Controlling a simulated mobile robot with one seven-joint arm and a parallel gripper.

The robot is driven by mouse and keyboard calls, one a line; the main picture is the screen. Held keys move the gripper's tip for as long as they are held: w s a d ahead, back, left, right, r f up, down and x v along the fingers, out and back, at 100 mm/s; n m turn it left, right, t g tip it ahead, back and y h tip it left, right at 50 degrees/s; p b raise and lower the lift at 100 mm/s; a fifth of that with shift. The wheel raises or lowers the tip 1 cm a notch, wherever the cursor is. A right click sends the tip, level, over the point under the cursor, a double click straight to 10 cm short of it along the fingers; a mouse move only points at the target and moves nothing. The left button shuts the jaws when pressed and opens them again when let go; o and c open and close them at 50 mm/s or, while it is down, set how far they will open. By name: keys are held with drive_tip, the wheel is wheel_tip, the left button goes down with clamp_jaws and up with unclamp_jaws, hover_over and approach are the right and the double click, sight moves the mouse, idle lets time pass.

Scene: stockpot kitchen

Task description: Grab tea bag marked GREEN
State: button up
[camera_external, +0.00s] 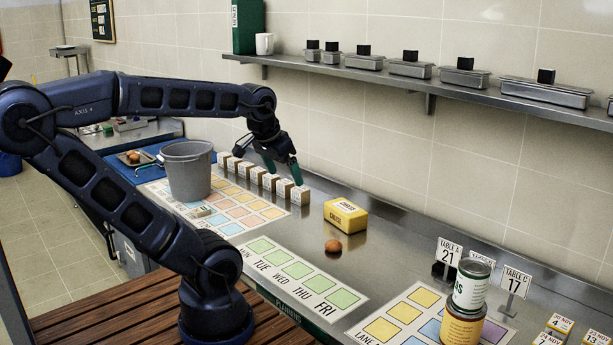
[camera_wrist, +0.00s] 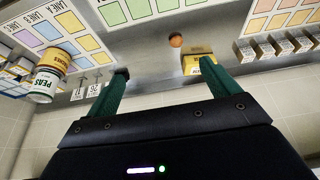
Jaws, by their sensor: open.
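A row of several small tan boxes with white labelled fronts (camera_external: 270,182) stands along the back of the steel counter. The row also shows at the right of the wrist view (camera_wrist: 278,46). The labels are too small to read, so I cannot tell which is marked GREEN or whether these are the tea bags. My gripper (camera_external: 282,172) is open, its green fingers pointing down over the right part of the row in the external view. In the wrist view the gap between the fingers (camera_wrist: 164,72) is empty.
A grey bucket (camera_external: 187,172) stands left of the row. A yellow box (camera_external: 345,216) and a brown egg (camera_external: 333,246) sit to the right. Stacked cans (camera_external: 470,285) and number signs (camera_external: 449,253) stand farther right. A wall shelf (camera_external: 400,78) runs above the counter.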

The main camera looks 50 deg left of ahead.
drive_tip(key=shift+w+a, duration=0.1)
drive_tip(key=w+a+f+n+g, duration=0.1)
drive_tip(key=w+a+f+n, duration=0.15)
drive_tip(key=w+a, duration=0.4)
drive_tip(key=w+a+f+n+g, duration=0.1)
drive_tip(key=w+a+n, duration=0.25)
drive_tip(key=a, duration=0.65)
drive_tip(key=w+a+f+n, duration=0.1)
drive_tip(key=w+a+n, duration=0.25)
drive_tip(key=a, duration=0.45)
drive_tip(key=n+g, duration=0.3)
drive_tip(key=n, duration=0.5)
hover_over(204, 210)
wheel_tip(204, 210, down, 18)
drive_tip(key=shift+s+d+f, duration=0.1)
drive_tip(key=shift+s+f, duration=0.05)
drive_tip(key=shift+f, duration=4.95)
drive_tip(key=c, duration=1.1)
